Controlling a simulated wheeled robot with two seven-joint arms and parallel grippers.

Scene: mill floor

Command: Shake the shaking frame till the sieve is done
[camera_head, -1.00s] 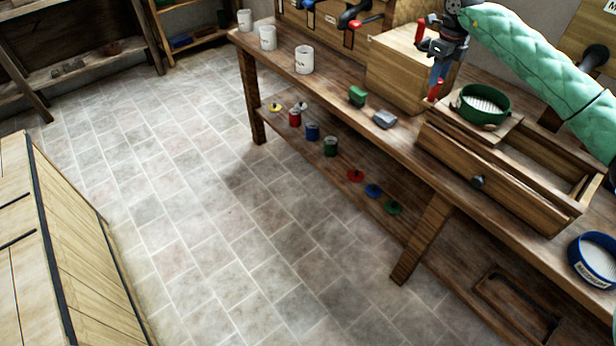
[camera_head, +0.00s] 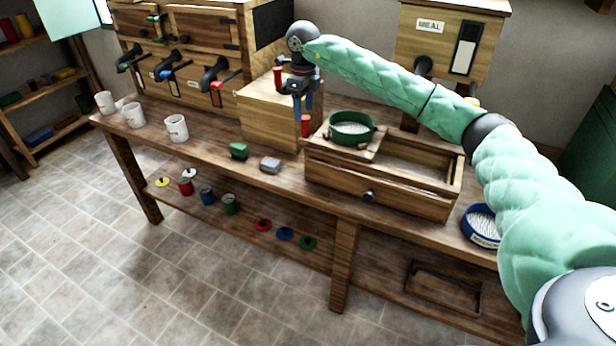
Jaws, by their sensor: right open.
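The shaking frame looks to be the small wooden carriage (camera_head: 369,153) on the left part of an open wooden box (camera_head: 385,194) with a dark front knob. A round green-rimmed sieve (camera_head: 352,137) with pale contents sits on it. My left gripper is not in view.
A blue sieve (camera_head: 481,226) at the right is partly hidden by my right arm. Coloured tins and lids lie on the lower shelf. A meal bin (camera_head: 430,45) stands behind.

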